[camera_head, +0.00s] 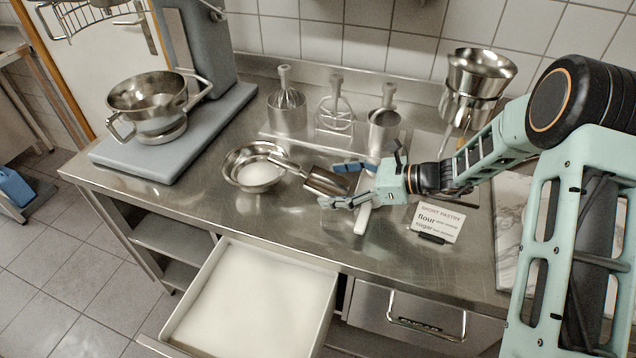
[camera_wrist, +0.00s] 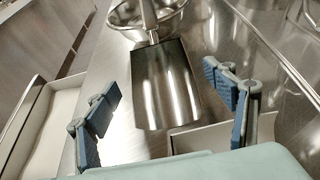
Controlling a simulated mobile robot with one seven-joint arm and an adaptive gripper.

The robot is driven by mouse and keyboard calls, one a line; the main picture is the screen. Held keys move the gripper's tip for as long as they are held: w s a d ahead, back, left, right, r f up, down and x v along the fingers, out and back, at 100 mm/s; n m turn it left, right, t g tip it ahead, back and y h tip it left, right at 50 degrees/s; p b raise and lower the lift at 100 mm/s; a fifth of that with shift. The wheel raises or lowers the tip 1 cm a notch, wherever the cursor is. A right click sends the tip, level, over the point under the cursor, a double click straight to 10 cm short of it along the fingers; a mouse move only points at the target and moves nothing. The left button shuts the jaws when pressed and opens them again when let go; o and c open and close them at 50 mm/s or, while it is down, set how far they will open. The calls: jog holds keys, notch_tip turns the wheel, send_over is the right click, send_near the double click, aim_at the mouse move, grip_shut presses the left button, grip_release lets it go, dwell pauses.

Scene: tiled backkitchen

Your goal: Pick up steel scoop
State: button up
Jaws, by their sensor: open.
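The steel scoop (camera_head: 325,181) is near the middle of the counter in the head view. Its handle points up and left, over the rim of a steel bowl (camera_head: 238,182) with white contents. I cannot tell whether the handle touches the rim. My gripper (camera_head: 334,184) is open, its blue-padded fingers on either side of the scoop's body. In the wrist view the scoop (camera_wrist: 165,88) lies centred between the open fingers (camera_wrist: 170,95), with visible gaps on both sides. Its handle runs away from me toward the bowl (camera_wrist: 178,20).
A white object (camera_head: 363,217) lies partly hidden below my gripper. A recipe card (camera_head: 437,221) is to its right. A pull-out bin (camera_head: 250,305) of white powder stands open in front. Mixer attachments (camera_head: 335,110) stand behind, and a mixer bowl (camera_head: 148,102) at left.

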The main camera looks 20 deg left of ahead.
aim_at(308, 183)
jog(key=x, duration=0.4)
jog(key=shift+a+r+p, duration=0.2)
jog(key=shift+a+p, duration=0.2)
jog(key=c, duration=1.3)
jog(key=shift+c, duration=0.8)
jog(key=shift+r, duration=0.15)
